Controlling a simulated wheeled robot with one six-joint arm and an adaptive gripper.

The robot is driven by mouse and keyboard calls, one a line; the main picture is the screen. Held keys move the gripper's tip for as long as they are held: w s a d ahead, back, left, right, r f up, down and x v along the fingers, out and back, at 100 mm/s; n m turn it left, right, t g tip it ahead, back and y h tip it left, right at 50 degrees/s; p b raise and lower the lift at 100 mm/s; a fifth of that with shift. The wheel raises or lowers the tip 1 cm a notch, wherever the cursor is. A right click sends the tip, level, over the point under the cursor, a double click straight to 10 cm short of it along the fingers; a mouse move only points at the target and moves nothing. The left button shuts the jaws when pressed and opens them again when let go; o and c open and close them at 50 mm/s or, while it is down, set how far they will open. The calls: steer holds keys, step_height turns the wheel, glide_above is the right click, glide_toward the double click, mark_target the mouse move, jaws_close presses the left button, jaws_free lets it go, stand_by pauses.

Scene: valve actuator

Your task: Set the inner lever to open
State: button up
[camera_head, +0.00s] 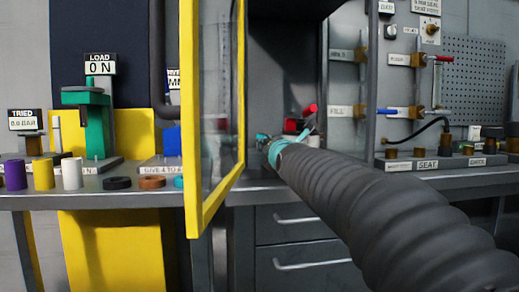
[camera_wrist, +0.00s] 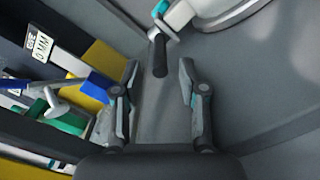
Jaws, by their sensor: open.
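In the head view, a red-ended handle (camera_head: 309,111) and a red part (camera_head: 292,126) show inside the dark enclosure, close beyond my gripper (camera_head: 268,148). I cannot tell for sure that this is the inner lever. My gripper is at the enclosure's mouth, right of the yellow-framed door. In the wrist view my gripper (camera_wrist: 158,92) is open, its two fingers apart with nothing between the tips. A dark rod-like handle (camera_wrist: 160,56) lies just ahead of the fingertips, attached to a teal and white piece (camera_wrist: 161,12). No contact is visible. The lever's open mark is not readable.
The yellow-framed glass door (camera_head: 190,120) stands open left of my gripper. A panel with a red-handled valve (camera_head: 438,58) and a blue-handled valve (camera_head: 391,111) is at right. A green press (camera_head: 98,122) and several coloured cylinders stand on the left bench. Drawers (camera_head: 298,232) are below.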

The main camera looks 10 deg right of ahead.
steer(key=shift+w, duration=0.5)
